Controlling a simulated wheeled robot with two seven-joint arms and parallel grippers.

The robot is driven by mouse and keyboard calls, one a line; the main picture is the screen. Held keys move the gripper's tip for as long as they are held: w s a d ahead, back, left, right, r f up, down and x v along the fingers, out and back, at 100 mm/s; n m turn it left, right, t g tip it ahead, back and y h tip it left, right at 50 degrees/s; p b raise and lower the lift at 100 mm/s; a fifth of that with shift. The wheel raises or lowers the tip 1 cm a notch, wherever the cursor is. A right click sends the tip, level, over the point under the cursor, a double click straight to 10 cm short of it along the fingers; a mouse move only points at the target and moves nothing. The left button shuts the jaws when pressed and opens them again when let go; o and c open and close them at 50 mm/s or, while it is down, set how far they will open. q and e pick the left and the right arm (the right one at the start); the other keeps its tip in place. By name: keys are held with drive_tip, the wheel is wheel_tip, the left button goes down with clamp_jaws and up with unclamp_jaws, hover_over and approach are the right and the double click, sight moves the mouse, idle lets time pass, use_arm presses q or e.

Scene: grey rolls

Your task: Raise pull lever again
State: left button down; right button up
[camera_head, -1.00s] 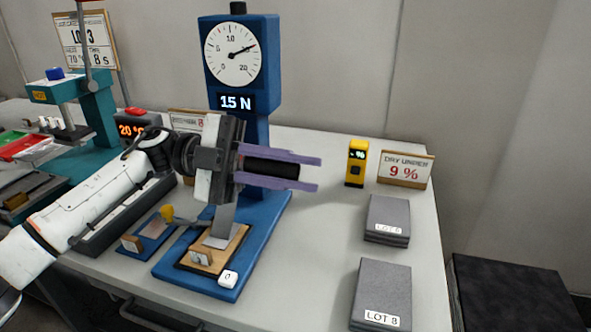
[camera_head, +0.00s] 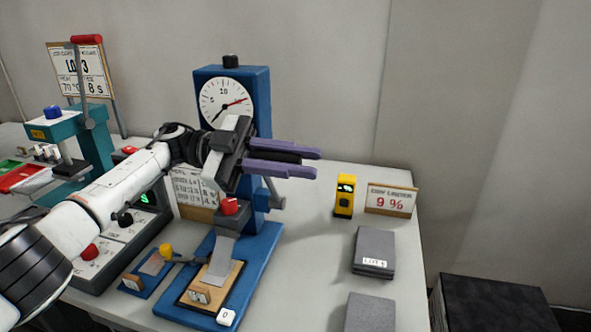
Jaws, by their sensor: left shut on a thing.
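The blue pull tester (camera_head: 262,88) stands upright with a round dial (camera_head: 226,101) on its head. The dial's black needle points low left and a red needle points right. My left gripper (camera_head: 305,162) reaches across the front of the tester below the dial. Its purple fingers are shut on the black handle of the pull lever (camera_head: 288,156), which shows only in part between them. A grey lever link (camera_head: 275,193) shows beside the column. A grey strip (camera_head: 222,252) runs from a red-topped clamp (camera_head: 229,206) down to a wooden plate (camera_head: 229,287). My right gripper is out of view.
A yellow meter (camera_head: 344,197) and a "9 %" sign (camera_head: 390,201) stand at the right. Grey stacked sheets (camera_head: 374,248) lie in front of them. A teal press (camera_head: 95,148) with a red-handled lever stands at the left.

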use_arm(q)
drive_tip(key=shift+w, duration=0.1)
drive_tip(key=c, duration=1.6)
unclamp_jaws()
drive_tip(key=shift+a, duration=0.1)
